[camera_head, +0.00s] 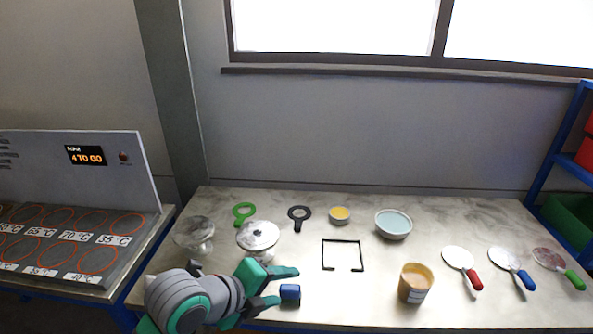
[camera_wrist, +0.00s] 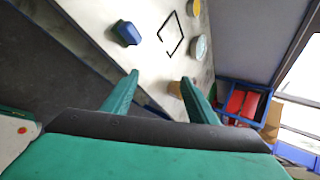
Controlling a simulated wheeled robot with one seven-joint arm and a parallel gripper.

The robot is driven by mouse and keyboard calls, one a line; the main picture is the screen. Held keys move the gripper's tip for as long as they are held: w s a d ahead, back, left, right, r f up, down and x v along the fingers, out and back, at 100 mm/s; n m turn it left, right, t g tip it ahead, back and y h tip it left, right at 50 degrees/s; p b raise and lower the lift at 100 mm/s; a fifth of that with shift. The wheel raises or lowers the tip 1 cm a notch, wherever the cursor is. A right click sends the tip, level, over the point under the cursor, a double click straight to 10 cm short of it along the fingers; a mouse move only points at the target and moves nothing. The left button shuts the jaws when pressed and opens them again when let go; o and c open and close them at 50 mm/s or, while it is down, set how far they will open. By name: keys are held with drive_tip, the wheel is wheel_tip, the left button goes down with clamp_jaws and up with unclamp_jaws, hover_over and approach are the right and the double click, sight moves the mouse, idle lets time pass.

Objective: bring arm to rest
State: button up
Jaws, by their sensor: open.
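My gripper (camera_head: 284,286) is at the front left of the worktable (camera_head: 340,311), with its two teal fingers apart. In the wrist view its fingers (camera_wrist: 162,83) are spread with nothing between them. A small blue object (camera_head: 290,294) is beside the lower fingertip in the head view. It also shows in the wrist view (camera_wrist: 127,33), apart from the fingers. My arm covers part of the table's front left.
Two flanged vessels (camera_head: 258,236) (camera_head: 194,233) stand close behind my arm. A black square frame (camera_head: 341,241), bowls (camera_head: 393,224) (camera_head: 340,214), a tan tub (camera_head: 415,283) and several paddles (camera_head: 460,261) spread rightward. A marked panel (camera_head: 60,240) is left; blue shelving (camera_head: 560,150) is right.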

drive_tip(key=w+d+r+n+t+h, duration=0.1)
drive_tip(key=w+d+r+n+t, duration=0.15)
drive_tip(key=d+n+t, duration=0.35)
drive_tip(key=w+d+r+n+t+h, duration=0.2)
drive_tip(key=w+d+n+t, duration=0.15)
drive_tip(key=n, duration=0.35)
drive_tip(key=s+a+f+n+y, duration=0.1)
drive_tip(key=s+f+n+y, duration=0.8)
drive_tip(key=s+f+n, duration=0.85)
drive_tip(key=s+a+f+m+g, duration=0.1)
drive_tip(key=s+a+f, duration=0.1)
drive_tip(key=s, duration=0.8)
drive_tip(key=s+a+f+m, duration=0.1)
drive_tip(key=s+a+f, duration=0.2)
drive_tip(key=s, duration=0.8)
wheel_tip(320, 180, down, 2)
drive_tip(key=shift+s+f+g+y, duration=0.15)
drive_tip(key=shift+g+y, duration=0.2)
drive_tip(key=shift+y, duration=0.05)
